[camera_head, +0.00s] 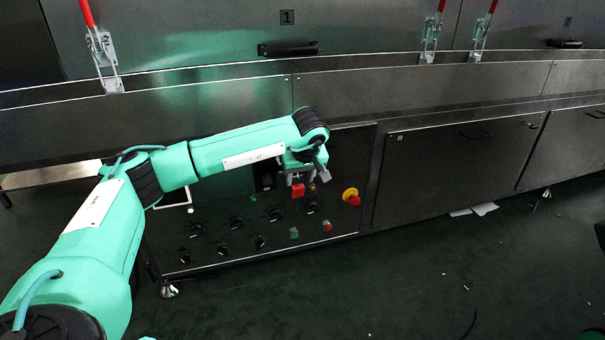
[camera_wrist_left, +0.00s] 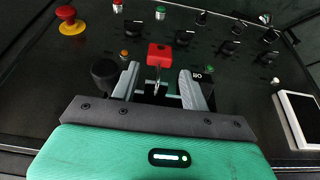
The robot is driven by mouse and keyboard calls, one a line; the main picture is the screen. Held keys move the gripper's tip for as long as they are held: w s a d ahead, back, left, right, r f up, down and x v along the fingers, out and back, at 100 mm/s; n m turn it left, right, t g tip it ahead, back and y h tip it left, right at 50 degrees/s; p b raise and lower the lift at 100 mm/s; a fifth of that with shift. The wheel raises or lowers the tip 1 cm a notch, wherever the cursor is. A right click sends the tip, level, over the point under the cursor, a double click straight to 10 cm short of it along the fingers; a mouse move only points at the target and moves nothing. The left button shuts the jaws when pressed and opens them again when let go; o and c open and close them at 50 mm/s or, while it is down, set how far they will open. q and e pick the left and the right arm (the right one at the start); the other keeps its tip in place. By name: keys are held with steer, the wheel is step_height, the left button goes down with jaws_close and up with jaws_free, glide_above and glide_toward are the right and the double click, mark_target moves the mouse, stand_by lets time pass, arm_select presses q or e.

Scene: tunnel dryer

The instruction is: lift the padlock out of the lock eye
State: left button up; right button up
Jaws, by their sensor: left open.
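The red padlock (camera_head: 298,191) hangs on the dark control panel (camera_head: 205,245), directly below my left gripper (camera_head: 301,170) in the head view. In the left wrist view the padlock's red body (camera_wrist_left: 159,52) shows just beyond the fingertips, with its metal shackle (camera_wrist_left: 157,77) between the fingers. My left gripper (camera_wrist_left: 160,78) is open, one finger on each side of the shackle, with visible gaps. The lock eye is hidden or too small to make out. My right gripper is in neither view.
A red emergency button on a yellow base (camera_head: 351,196) sits right of the padlock. Several black knobs (camera_head: 236,223) and small push buttons (camera_head: 327,225) cover the panel close below. A white-framed plate (camera_wrist_left: 300,118) shows at right in the wrist view. The floor (camera_head: 430,275) in front is mostly clear.

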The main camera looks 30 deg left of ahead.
mark_target(298, 187)
arm_select(q)
steer(key=b+x, duration=0.2)
steer(key=x, duration=0.3)
steer(key=shift+r, duration=0.1)
steer(key=c, duration=0.6)
